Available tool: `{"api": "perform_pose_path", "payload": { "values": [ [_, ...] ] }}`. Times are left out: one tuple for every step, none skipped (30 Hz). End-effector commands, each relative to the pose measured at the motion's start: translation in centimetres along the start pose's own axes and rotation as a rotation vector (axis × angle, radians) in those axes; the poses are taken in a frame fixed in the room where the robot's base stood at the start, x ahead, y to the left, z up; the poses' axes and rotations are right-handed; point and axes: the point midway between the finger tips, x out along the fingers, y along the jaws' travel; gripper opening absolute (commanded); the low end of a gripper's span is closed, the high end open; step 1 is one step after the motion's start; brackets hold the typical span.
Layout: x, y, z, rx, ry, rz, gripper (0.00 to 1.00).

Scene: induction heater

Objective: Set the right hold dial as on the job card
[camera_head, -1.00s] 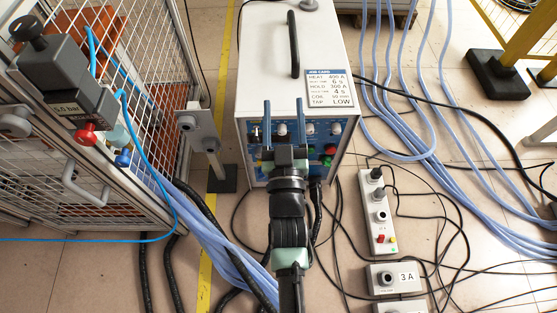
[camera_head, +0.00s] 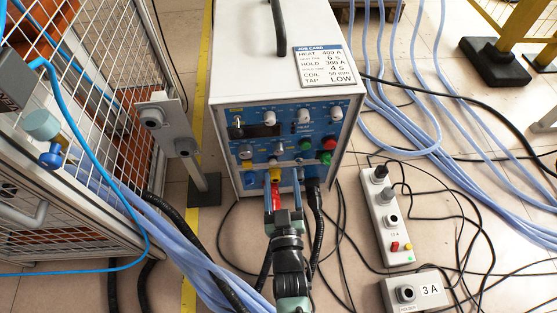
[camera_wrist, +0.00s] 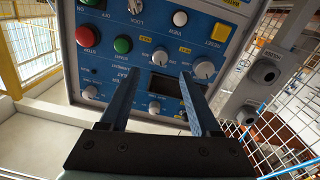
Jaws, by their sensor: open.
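The heater's blue front panel (camera_head: 285,150) carries a top row of grey dials, with the rightmost dial (camera_head: 336,113) near the panel's upper right corner. Its label is too small to read. The job card (camera_head: 322,66) on the heater's top reads HEAT 400 A, HOLD 300 A, 4 s, TAP LOW. My gripper (camera_head: 283,188) is open and empty, low in front of the panel. In the wrist view the panel appears upside down. My gripper's fingers (camera_wrist: 160,82) stand apart there, with the dark display (camera_wrist: 165,85) between them. That rightmost dial seems to be the left one (camera_wrist: 90,92) there.
A green button (camera_head: 327,158) and a red one (camera_head: 330,144) sit on the panel's right side. A grey post (camera_head: 180,146) and wire cage (camera_head: 85,100) stand left. A socket box (camera_head: 390,215) lies right.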

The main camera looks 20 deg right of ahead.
Motion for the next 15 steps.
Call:
{"api": "perform_pose_path", "payload": {
  "values": [
    [1.2, -0.1, 0.5, 0.000, 0.005, 0.000, 0.63],
    [1.9, -0.1, 0.4, 0.000, 0.004, 0.000, 0.63],
    [2.6, -0.1, 0.5, 0.000, 0.004, 0.000, 0.63],
    [3.2, -0.1, 0.5, 0.000, 0.003, -0.001, 0.63],
    [3.7, -0.1, 0.4, 0.001, 0.003, 0.000, 0.63],
    [4.3, -0.1, 0.4, 0.001, 0.003, 0.000, 0.63],
    [4.7, -0.1, 0.4, 0.001, 0.002, 0.000, 0.63],
    [5.1, -0.1, 0.4, 0.001, 0.002, 0.000, 0.63],
    [5.6, -0.1, 0.3, 0.001, 0.002, 0.000, 0.63],
    [5.8, -0.1, 0.3, 0.000, 0.001, 0.000, 0.63],
    [6.1, -0.1, 0.3, 0.000, 0.001, 0.000, 0.63],
    [6.4, -0.1, 0.2, 0.000, 0.001, 0.000, 0.63],
    [6.5, 0.0, 0.2, 0.000, 0.001, 0.000, 0.63],
    [6.6, 0.0, 0.1, 0.000, 0.000, 0.000, 0.63],
    [6.7, 0.0, 0.1, 0.000, -0.001, 0.000, 0.63]
  ]
}}
